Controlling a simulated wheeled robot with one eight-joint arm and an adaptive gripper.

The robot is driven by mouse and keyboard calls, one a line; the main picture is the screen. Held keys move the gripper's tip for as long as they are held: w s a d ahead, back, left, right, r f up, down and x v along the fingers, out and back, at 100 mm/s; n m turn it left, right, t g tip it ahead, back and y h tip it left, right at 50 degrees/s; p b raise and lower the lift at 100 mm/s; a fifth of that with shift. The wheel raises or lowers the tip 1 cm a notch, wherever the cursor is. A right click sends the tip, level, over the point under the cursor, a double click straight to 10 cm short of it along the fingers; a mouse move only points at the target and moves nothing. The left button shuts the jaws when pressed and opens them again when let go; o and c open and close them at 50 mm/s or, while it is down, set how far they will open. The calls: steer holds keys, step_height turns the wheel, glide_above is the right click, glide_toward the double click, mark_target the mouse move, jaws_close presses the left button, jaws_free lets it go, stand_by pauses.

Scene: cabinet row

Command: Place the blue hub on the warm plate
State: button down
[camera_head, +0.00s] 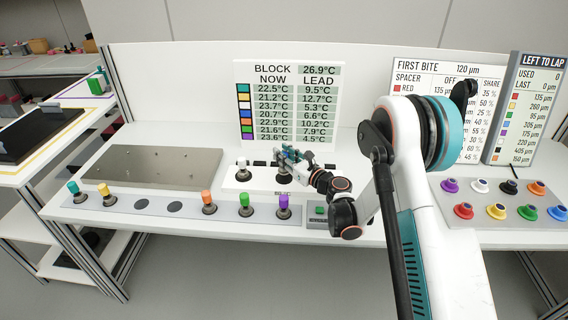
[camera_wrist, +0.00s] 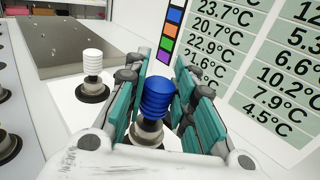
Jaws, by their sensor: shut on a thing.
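The blue hub (camera_wrist: 156,97) has a ribbed blue top on a grey metal stem. My gripper (camera_head: 288,155) is shut on it, with teal fingers (camera_wrist: 128,98) on both sides of it in the wrist view. The hub is upright over a white panel (camera_head: 262,184); whether its base touches the panel is unclear. In the head view my gripper mostly hides the hub. A white hub (camera_head: 242,170) stands on the same panel to the left; it also shows in the wrist view (camera_wrist: 92,68). A flat grey metal plate (camera_head: 135,165) lies further left; no label marks it as the warm plate.
A front strip (camera_head: 155,206) holds teal, yellow, orange, green and purple hubs, with two empty dark spots between. A temperature board (camera_head: 288,100) stands behind my gripper. Coloured pieces (camera_head: 495,212) sit at the right. The grey plate's top is clear apart from tiny studs.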

steer(key=shift+f+b, duration=0.35)
steer(key=shift+f, duration=1)
steer(key=c, duration=1.3)
jaws_free()
steer(key=shift+f, duration=0.1)
steer(key=shift+c, duration=0.2)
